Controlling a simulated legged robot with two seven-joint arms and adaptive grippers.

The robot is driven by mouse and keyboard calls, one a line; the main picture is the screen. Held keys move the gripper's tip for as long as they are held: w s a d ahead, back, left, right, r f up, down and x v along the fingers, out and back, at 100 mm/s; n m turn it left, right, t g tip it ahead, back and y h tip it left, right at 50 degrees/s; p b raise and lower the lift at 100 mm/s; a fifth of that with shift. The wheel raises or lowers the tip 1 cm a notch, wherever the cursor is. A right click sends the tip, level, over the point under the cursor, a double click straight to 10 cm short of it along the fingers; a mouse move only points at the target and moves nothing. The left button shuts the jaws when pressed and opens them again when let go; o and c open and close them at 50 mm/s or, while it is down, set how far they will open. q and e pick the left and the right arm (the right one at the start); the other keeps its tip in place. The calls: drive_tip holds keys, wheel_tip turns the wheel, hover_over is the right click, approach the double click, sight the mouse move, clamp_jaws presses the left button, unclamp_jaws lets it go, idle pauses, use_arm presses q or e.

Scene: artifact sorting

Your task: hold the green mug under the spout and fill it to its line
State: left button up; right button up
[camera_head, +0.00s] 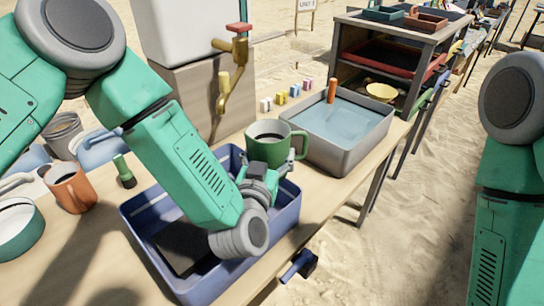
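The green mug (262,151) is upright near the far right corner of the blue bin, its handle to the right. Its inside is pale with a dark area low down; I cannot make out a fill line or a level. My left gripper (262,174) is against the mug's near lower side and appears shut on it; the fingertips are partly hidden. My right gripper is out of view.
The blue bin (139,216) lies under my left forearm. A grey basin of water (345,152) stands right of the mug. An orange mug (72,188), a green-topped bottle (123,170) and other vessels stand at left. A shelf (420,40) stands behind. Sand lies right of the table.

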use_arm(q)
drive_tip(key=shift+w+a, duration=0.1)
drive_tip(key=shift+a, duration=0.2)
drive_tip(key=shift+w+a+r, duration=0.1)
drive_tip(key=shift+w+a, duration=0.25)
drive_tip(key=shift+a, duration=0.25)
drive_tip(key=shift+w+a, duration=0.1)
drive_tip(key=shift+a, duration=0.2)
drive_tip(key=w+a, duration=0.1)
drive_tip(key=a, duration=0.7)
drive_tip(key=shift+w+b, duration=0.3)
drive_tip(key=shift+w, duration=0.1)
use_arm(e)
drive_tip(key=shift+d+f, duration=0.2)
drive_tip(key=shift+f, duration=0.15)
use_arm(q)
drive_tip(key=shift+a, duration=0.1)
